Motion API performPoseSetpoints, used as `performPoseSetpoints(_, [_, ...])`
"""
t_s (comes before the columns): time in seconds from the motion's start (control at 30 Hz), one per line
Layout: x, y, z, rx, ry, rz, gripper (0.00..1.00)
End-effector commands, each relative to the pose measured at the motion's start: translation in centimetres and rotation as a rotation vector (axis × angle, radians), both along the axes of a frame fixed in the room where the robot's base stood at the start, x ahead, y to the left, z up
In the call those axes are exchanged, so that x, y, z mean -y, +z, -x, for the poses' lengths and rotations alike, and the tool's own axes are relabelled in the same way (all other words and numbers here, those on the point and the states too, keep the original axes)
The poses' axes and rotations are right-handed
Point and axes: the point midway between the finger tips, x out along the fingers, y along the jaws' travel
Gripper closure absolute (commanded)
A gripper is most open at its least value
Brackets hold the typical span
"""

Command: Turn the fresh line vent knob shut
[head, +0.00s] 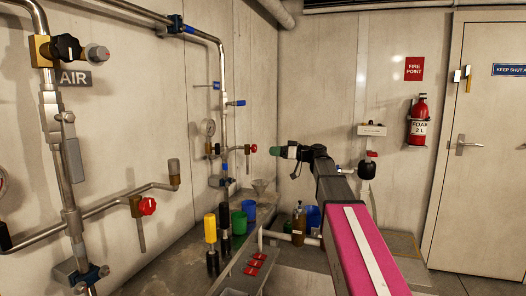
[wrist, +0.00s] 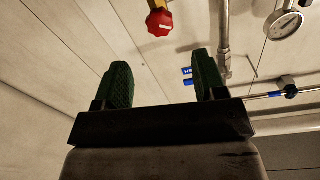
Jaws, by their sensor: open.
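No readable label marks the fresh line vent knob. In the head view a red knob (head: 253,149) sits on a small valve to the right of the middle pipe, and a second red knob (head: 148,205) sits on a brass valve at left. My gripper (head: 279,151), with green fingertips, is just right of the first knob in the picture, apart from it. In the wrist view my gripper (wrist: 162,82) is open and empty. A red knob (wrist: 160,23) on a brass body lies beyond the fingertips, above the gap; I cannot tell which knob it is.
A pressure gauge (wrist: 285,24) and a pipe (wrist: 224,27) are on the right in the wrist view. A bench below holds a blue cup (head: 249,209), a green cup (head: 239,222) and bottles. A fire extinguisher (head: 418,120) hangs near the door (head: 485,170) at right.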

Motion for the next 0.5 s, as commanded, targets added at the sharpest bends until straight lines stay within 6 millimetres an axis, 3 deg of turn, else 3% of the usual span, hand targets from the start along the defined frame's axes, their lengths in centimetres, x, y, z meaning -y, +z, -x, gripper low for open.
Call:
performPoseSetpoints(0.27, [-0.2,0.1,0.5,0.086,-0.046,0.038,0.35])
performPoseSetpoints(0.5, [-2.8,0.2,-0.9,0.088,-0.045,0.039,0.35])
